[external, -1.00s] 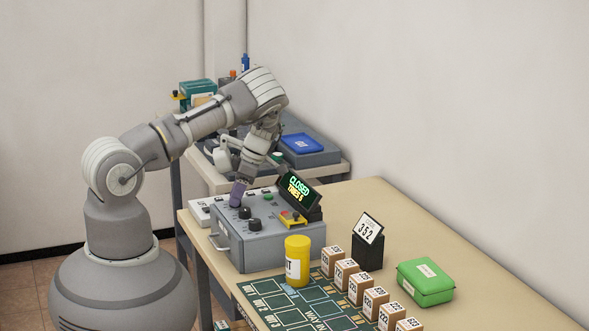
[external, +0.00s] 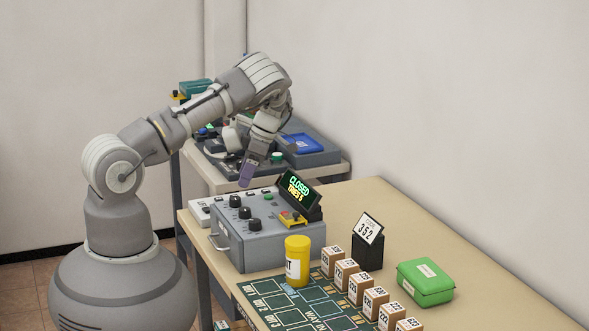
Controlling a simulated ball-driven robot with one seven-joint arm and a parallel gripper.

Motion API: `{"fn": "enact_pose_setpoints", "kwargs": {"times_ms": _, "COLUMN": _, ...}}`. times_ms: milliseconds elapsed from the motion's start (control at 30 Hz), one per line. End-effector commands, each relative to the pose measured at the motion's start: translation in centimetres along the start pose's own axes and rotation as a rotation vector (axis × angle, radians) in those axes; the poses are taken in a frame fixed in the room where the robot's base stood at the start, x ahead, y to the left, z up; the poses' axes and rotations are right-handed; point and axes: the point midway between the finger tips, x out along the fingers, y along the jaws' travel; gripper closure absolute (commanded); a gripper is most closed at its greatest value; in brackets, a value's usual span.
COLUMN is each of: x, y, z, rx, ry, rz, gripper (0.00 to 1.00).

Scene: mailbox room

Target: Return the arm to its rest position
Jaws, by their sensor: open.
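My arm reaches from its base at the left over the table. My gripper (external: 246,184), with purple-grey fingertips, hangs tilted down just above the grey control box (external: 262,246), apart from its black knobs. It looks empty; the gap between its fingers is too small to make out. The control box has several black knobs, and its display (external: 297,187) reads CLOSED and a second, smaller line.
A yellow canister (external: 297,262), a row of numbered cubes (external: 361,287), a 352 sign (external: 368,240) and a green case (external: 425,282) stand on the table. A second bench (external: 340,168) with devices is behind.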

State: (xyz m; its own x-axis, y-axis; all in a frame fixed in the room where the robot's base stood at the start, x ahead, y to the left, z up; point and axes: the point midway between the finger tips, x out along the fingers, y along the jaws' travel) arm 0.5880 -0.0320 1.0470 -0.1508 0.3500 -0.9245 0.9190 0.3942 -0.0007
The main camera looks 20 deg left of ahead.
Motion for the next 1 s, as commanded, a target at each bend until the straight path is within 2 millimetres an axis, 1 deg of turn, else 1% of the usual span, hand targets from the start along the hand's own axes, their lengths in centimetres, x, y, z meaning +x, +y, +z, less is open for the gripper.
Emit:
{"fn": "enact_pose_setpoints", "kwargs": {"times_ms": 33, "x": -0.6, "y": 0.0, "z": 0.0, "rx": 0.001, "ry": -0.001, "rz": 0.002, "gripper": 0.41}}
{"fn": "enact_pose_setpoints", "kwargs": {"times_ms": 100, "x": -1.1, "y": 0.0, "z": 0.0, "rx": 0.000, "ry": 0.001, "rz": 0.001, "gripper": 0.41}}
{"fn": "enact_pose_setpoints", "kwargs": {"times_ms": 567, "x": -1.3, "y": 0.0, "z": 0.0, "rx": 0.002, "ry": -0.002, "rz": 0.001, "gripper": 0.41}}
{"fn": "enact_pose_setpoints", "kwargs": {"times_ms": 667, "x": -2.1, "y": 0.6, "z": -0.1, "rx": 0.043, "ry": -0.043, "rz": 0.015, "gripper": 0.41}}
{"fn": "enact_pose_setpoints", "kwargs": {"times_ms": 767, "x": -4.5, "y": 1.9, "z": -0.8, "rx": 0.162, "ry": -0.143, "rz": 0.068, "gripper": 0.41}}
{"fn": "enact_pose_setpoints", "kwargs": {"times_ms": 867, "x": -9.0, "y": 3.7, "z": -2.6, "rx": 0.356, "ry": -0.269, "rz": 0.205, "gripper": 0.41}}
{"fn": "enact_pose_setpoints", "kwargs": {"times_ms": 900, "x": -11.3, "y": 4.2, "z": -3.7, "rx": 0.445, "ry": -0.310, "rz": 0.285, "gripper": 0.41}}
{"fn": "enact_pose_setpoints", "kwargs": {"times_ms": 967, "x": -15.0, "y": 4.8, "z": -5.8, "rx": 0.576, "ry": -0.348, "rz": 0.424, "gripper": 0.41}}
{"fn": "enact_pose_setpoints", "kwargs": {"times_ms": 1000, "x": -17.7, "y": 4.9, "z": -7.4, "rx": 0.662, "ry": -0.355, "rz": 0.527, "gripper": 0.41}}
